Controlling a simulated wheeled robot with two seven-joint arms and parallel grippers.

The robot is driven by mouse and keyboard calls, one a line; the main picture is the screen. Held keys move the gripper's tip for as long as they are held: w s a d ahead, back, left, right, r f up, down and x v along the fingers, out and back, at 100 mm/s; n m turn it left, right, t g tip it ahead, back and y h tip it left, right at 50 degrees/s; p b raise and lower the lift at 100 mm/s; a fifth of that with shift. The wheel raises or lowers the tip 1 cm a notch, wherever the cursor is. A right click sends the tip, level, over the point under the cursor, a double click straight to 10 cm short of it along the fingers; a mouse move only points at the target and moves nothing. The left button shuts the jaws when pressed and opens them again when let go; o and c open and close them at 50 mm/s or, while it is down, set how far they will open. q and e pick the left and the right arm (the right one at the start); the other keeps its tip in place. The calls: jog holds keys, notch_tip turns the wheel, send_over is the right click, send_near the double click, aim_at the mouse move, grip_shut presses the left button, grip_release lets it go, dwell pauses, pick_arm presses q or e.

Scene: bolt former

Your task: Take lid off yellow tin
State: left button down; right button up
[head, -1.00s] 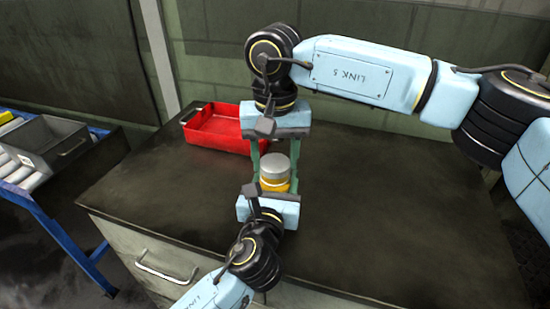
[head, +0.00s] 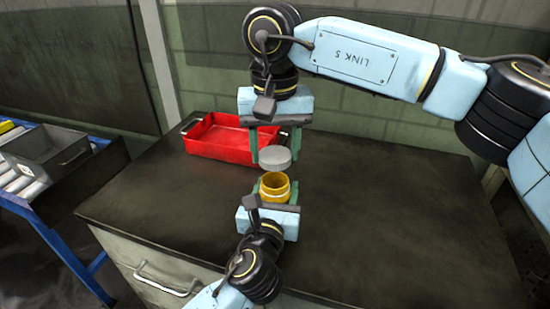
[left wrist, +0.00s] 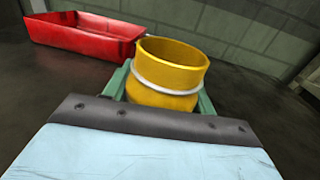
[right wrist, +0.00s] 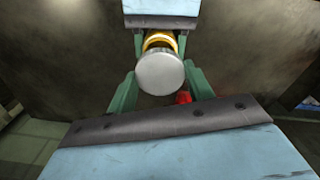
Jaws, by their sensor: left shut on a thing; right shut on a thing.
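The yellow tin (head: 275,193) is open at the top and stands upright between the fingers of my left gripper (head: 276,186), which is shut on it. The left wrist view shows the tin (left wrist: 170,75) with a pale band around it and its hollow inside. The round grey lid (head: 275,157) is apart from the tin, above and behind it in the head view. My right gripper (head: 275,148) is shut on the lid. In the right wrist view the lid (right wrist: 160,73) sits between the green fingers and hides part of the tin (right wrist: 160,38).
A red tray (head: 215,150) stands on the dark worktop (head: 390,220) behind and left of the grippers; it looks empty. The worktop is clear to the right. A grey bin (head: 50,150) on a blue-framed rack stands at the far left.

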pick_arm(q)
jog(key=shift+c, duration=2.1)
grip_release()
jog(key=shift+s, duration=0.1)
